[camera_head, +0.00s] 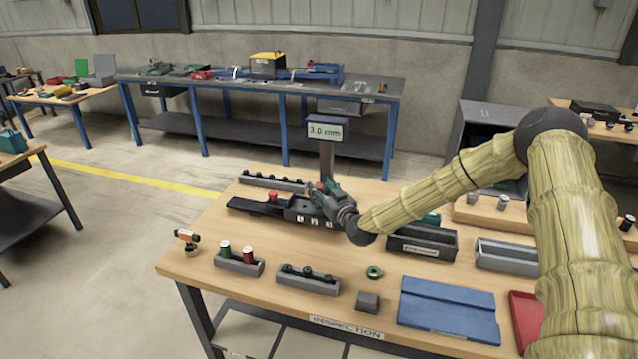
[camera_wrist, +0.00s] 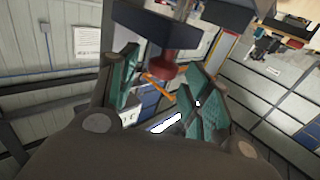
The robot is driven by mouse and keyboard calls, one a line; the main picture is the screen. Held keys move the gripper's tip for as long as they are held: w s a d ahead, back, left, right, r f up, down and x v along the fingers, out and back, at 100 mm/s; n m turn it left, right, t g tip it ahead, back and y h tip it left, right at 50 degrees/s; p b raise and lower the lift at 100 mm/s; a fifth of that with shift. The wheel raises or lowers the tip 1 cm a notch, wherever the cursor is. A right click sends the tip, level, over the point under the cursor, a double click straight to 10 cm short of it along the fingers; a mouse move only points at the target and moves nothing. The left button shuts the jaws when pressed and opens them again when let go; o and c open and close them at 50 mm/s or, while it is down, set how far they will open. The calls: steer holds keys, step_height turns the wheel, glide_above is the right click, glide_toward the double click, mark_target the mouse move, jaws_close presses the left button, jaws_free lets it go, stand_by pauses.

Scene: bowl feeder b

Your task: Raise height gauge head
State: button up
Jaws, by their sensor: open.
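The height gauge stands on the inspection table, with a grey column (camera_head: 327,160) and a display (camera_head: 327,130) reading 3.0 mm. A dark base (camera_head: 262,208) with white number labels lies at its foot, and a red knob (camera_head: 273,197) sits on it. In the wrist view, a dark block (camera_wrist: 143,20) hangs at the top with a red knob-like part (camera_wrist: 166,72) below it. My gripper (camera_head: 324,190) is at the column, above the base. Its teal fingers (camera_wrist: 160,90) are apart, with the red part between or just beyond them. I cannot tell whether they touch it. The gauge head is partly hidden in the head view.
My arm covers the right side. The table's front left is fairly clear.

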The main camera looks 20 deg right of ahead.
steer(key=shift+w+a+p, duration=0.25)
steer(key=shift+w+p, duration=0.05)
steer(key=shift+w, duration=0.85)
jaws_close()
